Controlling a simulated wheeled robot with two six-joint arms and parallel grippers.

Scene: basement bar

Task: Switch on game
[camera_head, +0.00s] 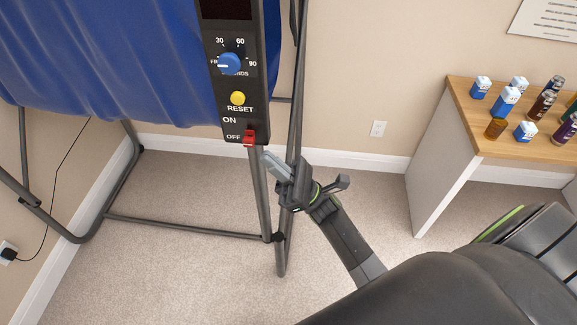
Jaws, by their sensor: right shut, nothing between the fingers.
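The game is a blue fabric-sided frame (110,60) with dark metal legs, at the upper left. Its black control panel (234,115) carries a blue dial (229,63), a yellow reset button (238,98) and a red switch (250,138) at the bottom edge. The red switch sits beside the OFF label, with ON printed above it. My right gripper (274,162) is just below and to the right of the red switch, apart from it in the picture. Its fingers are shut and empty, pointing up and left. My left gripper does not show.
A metal leg (262,200) of the game runs down just beside my right gripper. A wooden-topped table (485,140) with several bottles and cartons stands at the right. A power cord runs to a wall outlet (8,250) at the left. Carpet is clear between.

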